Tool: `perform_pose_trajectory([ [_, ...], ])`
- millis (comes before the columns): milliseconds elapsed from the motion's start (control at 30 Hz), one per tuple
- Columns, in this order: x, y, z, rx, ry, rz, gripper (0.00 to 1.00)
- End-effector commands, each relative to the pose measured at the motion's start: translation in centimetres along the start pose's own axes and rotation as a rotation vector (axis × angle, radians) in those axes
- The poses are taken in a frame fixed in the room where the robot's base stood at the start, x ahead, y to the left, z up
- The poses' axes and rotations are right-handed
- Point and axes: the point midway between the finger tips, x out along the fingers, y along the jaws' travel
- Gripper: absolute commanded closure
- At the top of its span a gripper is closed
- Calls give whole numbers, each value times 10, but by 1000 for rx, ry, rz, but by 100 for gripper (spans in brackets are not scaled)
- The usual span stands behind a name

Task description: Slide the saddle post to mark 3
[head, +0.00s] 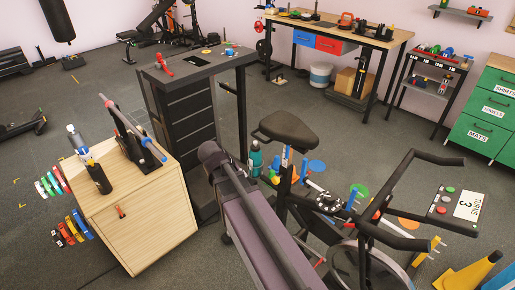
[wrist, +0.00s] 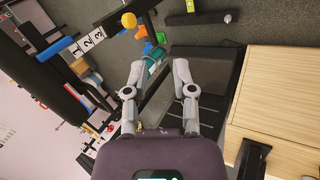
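The black saddle (head: 287,129) sits on the exercise bike, left of the handlebars in the head view. Its post below is partly hidden by the bike's parts. In the wrist view, white plates numbered 1, 2 and 3 (wrist: 97,33) run in a slanting row, with 3 nearest the yellow ball knob (wrist: 128,20). I cannot tell for sure which dark bar is the saddle post or which mark it stands at. My gripper (wrist: 158,68) has its two grey fingers spread apart, with nothing held between them. The knob and numbers lie beyond and left of the fingers.
A wooden cabinet (head: 148,215) holds a bottle and a small rack. A dark drawer cabinet (head: 185,110) stands behind it. A teal bottle (head: 255,160) stands beside the bike. Handlebars (head: 410,190) and coloured discs crowd the right. Open floor lies behind the bike.

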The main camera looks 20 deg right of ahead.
Motion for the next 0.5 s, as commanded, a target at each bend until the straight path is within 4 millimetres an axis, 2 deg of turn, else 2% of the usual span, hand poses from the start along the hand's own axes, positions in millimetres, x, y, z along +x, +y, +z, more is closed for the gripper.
perform_pose_trajectory([
  [33,14,0,-12,-13,13,59,66],
  [200,27,16,-42,-57,55,264,66],
  [500,30,36,-95,-146,126,617,66],
])
